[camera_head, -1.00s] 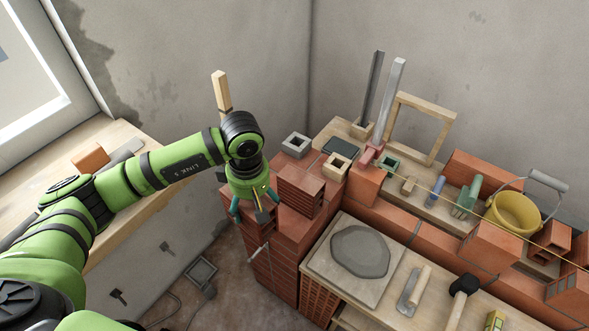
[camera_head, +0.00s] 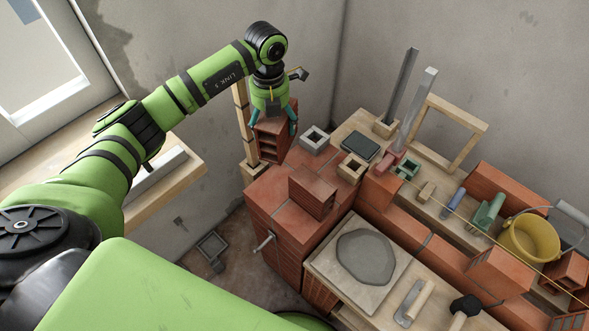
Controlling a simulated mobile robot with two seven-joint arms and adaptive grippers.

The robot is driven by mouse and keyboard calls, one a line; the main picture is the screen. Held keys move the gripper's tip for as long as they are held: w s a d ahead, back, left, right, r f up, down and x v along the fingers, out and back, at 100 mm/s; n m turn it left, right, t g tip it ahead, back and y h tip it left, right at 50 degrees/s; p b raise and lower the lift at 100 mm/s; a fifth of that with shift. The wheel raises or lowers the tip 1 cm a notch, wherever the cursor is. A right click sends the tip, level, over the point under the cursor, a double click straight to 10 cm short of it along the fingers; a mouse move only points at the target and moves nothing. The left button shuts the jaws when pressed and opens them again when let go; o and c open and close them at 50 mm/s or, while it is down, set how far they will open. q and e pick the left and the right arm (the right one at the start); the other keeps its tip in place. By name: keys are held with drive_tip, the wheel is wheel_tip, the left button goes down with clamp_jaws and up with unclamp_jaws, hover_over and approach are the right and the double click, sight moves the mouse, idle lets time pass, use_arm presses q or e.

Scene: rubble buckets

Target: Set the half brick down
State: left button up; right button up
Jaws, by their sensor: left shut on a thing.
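My left gripper (camera_head: 271,122) points down at the far end of the brickwork, shut on the half brick. The half brick (camera_head: 268,146) is red-brown with dark hollows in its near face. It hangs below the gripper's palm between the teal fingertips, beside an upright wooden post. It appears to be above the far left corner of the brick wall (camera_head: 272,205); I cannot tell whether its lower edge touches anything. My right gripper is out of view.
A loose red brick (camera_head: 312,192) lies on the wall top. A grey hollow block (camera_head: 314,139) and a dark flat box (camera_head: 360,142) stand to the right. A mortar board (camera_head: 325,265), trowel (camera_head: 408,303) and yellow bucket (camera_head: 530,240) are nearer right. The wooden post (camera_head: 241,115) is close left.

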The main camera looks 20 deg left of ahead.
use_arm(q)
wheel_tip(320, 180, down, 17)
drive_tip(key=b, duration=1.1)
drive_tip(key=shift+r, duration=0.3)
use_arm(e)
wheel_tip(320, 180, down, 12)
use_arm(q)
drive_tip(key=o, duration=1.6)
drive_tip(key=shift+f, duration=0.2)
wheel_tip(320, 180, up, 12)
drive_tip(key=p, duration=0.9)
drive_tip(key=shift+s+r, duration=0.1)
drive_tip(key=shift+r, duration=0.15)
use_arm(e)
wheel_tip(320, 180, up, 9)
